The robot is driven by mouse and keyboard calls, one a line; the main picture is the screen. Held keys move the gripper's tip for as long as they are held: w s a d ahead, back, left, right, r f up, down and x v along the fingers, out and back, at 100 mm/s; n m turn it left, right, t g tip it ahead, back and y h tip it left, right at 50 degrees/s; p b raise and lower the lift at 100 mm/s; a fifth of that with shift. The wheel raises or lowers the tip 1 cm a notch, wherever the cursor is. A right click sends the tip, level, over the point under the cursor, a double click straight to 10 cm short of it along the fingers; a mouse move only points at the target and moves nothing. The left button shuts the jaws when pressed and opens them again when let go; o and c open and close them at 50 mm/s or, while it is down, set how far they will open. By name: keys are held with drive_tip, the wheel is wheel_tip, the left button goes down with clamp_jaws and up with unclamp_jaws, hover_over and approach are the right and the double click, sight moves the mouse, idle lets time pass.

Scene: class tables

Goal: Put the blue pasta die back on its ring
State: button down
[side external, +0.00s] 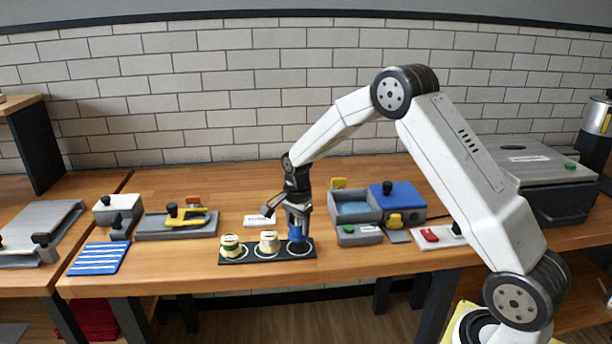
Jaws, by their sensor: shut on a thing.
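The blue pasta die (295,234) is at the right end of a black board (256,257) with white rings. My gripper (297,222) points straight down from above and is shut on the die. The die is over or on the rightmost ring (301,247), which is partly hidden. At this size I cannot tell whether the die touches the board. A cream die with a green band (230,244) stands on the left ring, and a cream and grey die (268,242) stands on the middle ring.
A grey and blue bin unit (357,207) stands close to the right of my gripper. A white label (257,221) lies behind the board. A grey block with a yellow tool (188,218) and a blue striped mat (98,258) are to the left. The table's front edge is close before the board.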

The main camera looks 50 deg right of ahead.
sight(298, 234)
drive_tip(key=shift+f, duration=1.45)
drive_tip(key=shift+f, duration=0.1)
drive_tip(key=shift+c, duration=0.4)
unclamp_jaws()
wheel_tip(298, 234, up, 12)
drive_tip(key=shift+r, duration=0.15)
drive_tip(key=shift+s+a, duration=0.1)
drive_tip(key=shift+s, duration=0.05)
